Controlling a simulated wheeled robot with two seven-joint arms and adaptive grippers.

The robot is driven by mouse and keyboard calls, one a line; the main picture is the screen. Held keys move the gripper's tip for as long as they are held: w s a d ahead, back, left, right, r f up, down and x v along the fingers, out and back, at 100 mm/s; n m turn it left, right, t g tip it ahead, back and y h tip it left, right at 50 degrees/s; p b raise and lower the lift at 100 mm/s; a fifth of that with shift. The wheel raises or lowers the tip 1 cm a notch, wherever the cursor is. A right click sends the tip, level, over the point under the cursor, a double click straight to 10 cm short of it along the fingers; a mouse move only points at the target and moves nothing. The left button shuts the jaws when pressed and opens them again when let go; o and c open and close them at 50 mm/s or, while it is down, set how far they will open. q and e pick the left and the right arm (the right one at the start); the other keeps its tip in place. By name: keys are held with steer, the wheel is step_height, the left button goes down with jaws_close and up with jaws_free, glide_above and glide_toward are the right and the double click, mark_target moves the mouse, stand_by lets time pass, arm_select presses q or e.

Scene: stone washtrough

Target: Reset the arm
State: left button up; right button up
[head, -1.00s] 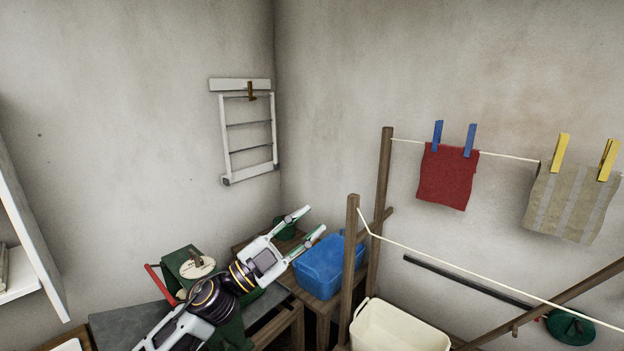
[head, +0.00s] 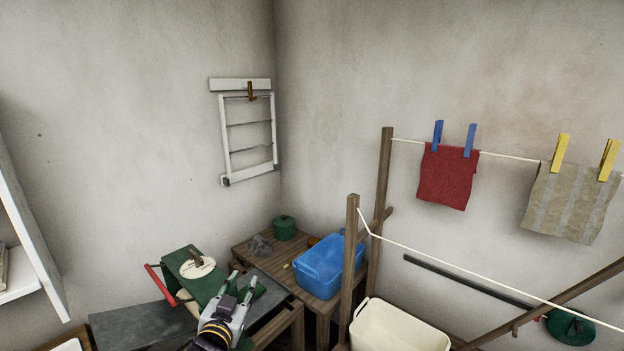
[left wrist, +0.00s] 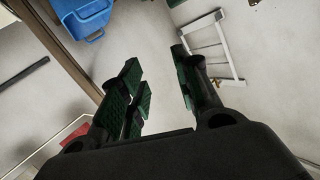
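My left gripper (head: 245,285) is in the lower left of the head view, in front of a green device with a red handle. In the left wrist view its green-padded fingers (left wrist: 160,85) stand apart with nothing between them. My right gripper is in neither view.
A blue tub (head: 330,265) and a green lidded pot (head: 285,228) stand on a wooden table. A cream tub (head: 400,330) is at lower centre. A wooden rack (head: 384,180) carries lines with a red cloth (head: 448,176) and a striped cloth (head: 572,203). A white frame (head: 248,135) hangs on the wall.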

arm_select(q)
steer(key=s+a+f+n+g+y, duration=0.1)
steer(key=s+a+f+g, duration=0.1)
steer(key=s+f+g, duration=0.3)
steer(key=s+a+f+n+g+y, duration=0.15)
steer(key=s+f, duration=0.25)
steer(key=f, duration=0.4)
steer(key=s+a+f+g+h, duration=0.1)
steer(key=s+f+g, duration=0.2)
steer(key=s+f, duration=0.35)
steer(key=s+f+g+h, duration=0.1)
steer(key=s+f+g, duration=0.25)
steer(key=s, duration=0.65)
step_height(320, 180, down, 32)
steer(key=s+m+g, duration=0.1)
steer(key=s, duration=0.1)
steer(key=s+a+f, duration=0.2)
steer(key=s+f, duration=0.8)
steer(key=s, duration=0.1)
steer(key=s+a+f+g, duration=0.1)
steer(key=s+a+f, duration=0.1)
steer(key=s+f, duration=0.8)
steer(key=shift+s+a+g+y, duration=0.25)
steer(key=shift+s+g+y, duration=0.1)
steer(key=shift+s, duration=0.25)
